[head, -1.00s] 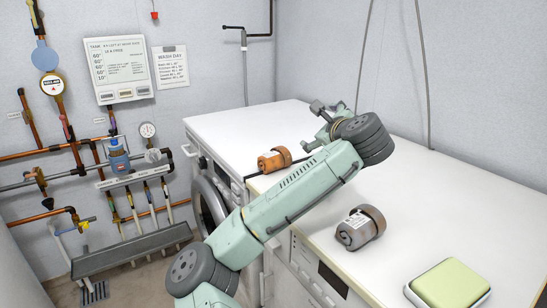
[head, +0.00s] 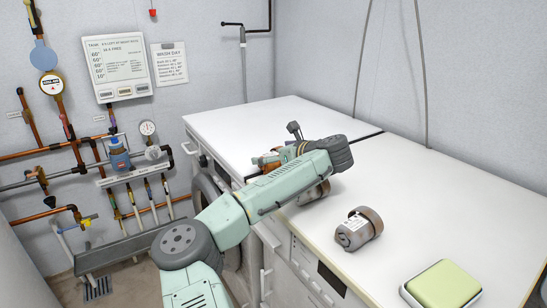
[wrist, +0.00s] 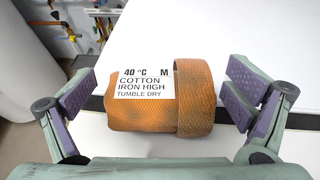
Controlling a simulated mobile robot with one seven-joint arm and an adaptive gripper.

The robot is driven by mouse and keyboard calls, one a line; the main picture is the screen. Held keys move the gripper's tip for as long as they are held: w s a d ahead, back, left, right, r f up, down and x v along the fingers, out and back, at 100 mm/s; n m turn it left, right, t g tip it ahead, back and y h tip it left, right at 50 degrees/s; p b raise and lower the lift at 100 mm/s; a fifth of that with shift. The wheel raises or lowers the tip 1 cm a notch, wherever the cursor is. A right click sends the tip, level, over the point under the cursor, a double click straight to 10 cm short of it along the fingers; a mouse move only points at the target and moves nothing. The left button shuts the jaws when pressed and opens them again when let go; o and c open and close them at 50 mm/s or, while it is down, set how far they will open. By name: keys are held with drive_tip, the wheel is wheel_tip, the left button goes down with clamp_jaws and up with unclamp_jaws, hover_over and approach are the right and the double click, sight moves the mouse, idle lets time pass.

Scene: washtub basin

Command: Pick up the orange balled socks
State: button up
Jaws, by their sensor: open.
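The orange balled socks (wrist: 142,110) fill the middle of the wrist view, with a white care label on top and a folded cuff at the right. They lie over the dark seam between the two white tops. In the head view the orange socks (head: 268,161) show only in part, mostly hidden by my arm. My gripper (wrist: 158,98) is open, with one finger pad to the left of the socks and one to the right, and a visible gap on each side. In the head view my gripper is largely hidden behind its own wrist.
Grey-brown balled socks (head: 357,231) lie on the near top, and another greyish bundle (head: 314,194) shows partly under my arm. A yellow-green padded block (head: 446,284) sits at the front right. The far white top (head: 260,122) is clear, with a wall behind.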

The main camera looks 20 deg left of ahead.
drive_tip(key=shift+x, duration=0.95)
drive_tip(key=shift+c, duration=0.2)
drive_tip(key=c, duration=1.2)
